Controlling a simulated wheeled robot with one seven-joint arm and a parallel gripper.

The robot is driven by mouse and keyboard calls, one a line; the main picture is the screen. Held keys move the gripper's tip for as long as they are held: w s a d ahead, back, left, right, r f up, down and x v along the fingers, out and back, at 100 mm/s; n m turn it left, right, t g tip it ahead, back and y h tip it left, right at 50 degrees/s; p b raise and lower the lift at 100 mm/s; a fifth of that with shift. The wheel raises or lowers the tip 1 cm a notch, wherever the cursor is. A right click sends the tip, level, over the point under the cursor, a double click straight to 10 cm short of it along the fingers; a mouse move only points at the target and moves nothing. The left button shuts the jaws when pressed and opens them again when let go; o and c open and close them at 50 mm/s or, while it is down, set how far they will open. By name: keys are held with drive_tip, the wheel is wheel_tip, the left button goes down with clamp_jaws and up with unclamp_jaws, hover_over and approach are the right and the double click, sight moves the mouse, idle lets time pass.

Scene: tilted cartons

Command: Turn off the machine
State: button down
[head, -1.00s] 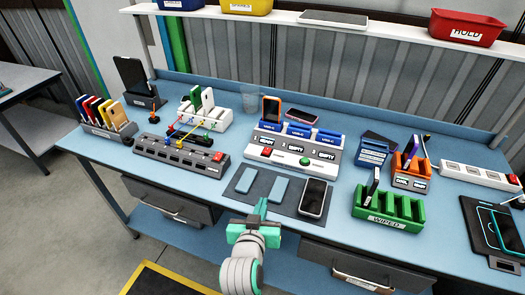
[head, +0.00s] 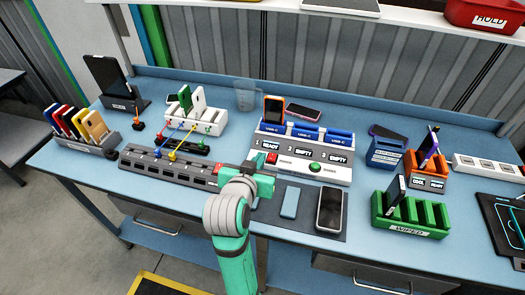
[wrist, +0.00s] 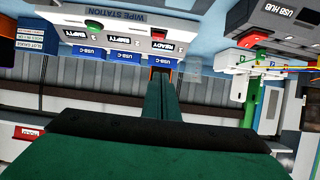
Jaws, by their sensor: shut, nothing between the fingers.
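The machine is a white and grey wipe station (head: 301,169) with blue USB-C slots, a red button (head: 271,158) and a green button (head: 315,167). Its displays read 1 READY, 2 EMPTY and 3 EMPTY. An orange-framed phone (head: 273,109) stands in its first slot. My gripper (head: 258,167) is shut and empty, just in front of the station's left end near the red button. Contact with the button cannot be told. In the wrist view, the picture is upside down, with the shut fingers (wrist: 165,97) below the red button (wrist: 159,34).
A grey USB hub (head: 165,165) lies left of my gripper, its right end partly hidden. A dark mat (head: 309,220) with a blue pad (head: 290,202) and a phone (head: 329,208) lies right. A green WIPED rack (head: 410,216) stands further right. A white rack (head: 205,120) stands behind the hub.

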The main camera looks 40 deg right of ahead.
hover_over(269, 158)
drive_tip(key=s, duration=0.2)
drive_tip(key=f, duration=0.4)
drive_tip(key=shift+w+a, duration=0.2)
drive_tip(key=shift+a, duration=0.15)
drive_tip(key=f, duration=0.2)
drive_tip(key=shift+s+a+f, duration=0.15)
drive_tip(key=shift+a+f, duration=0.1)
drive_tip(key=shift+f, duration=0.75)
drive_tip(key=shift+a, duration=0.1)
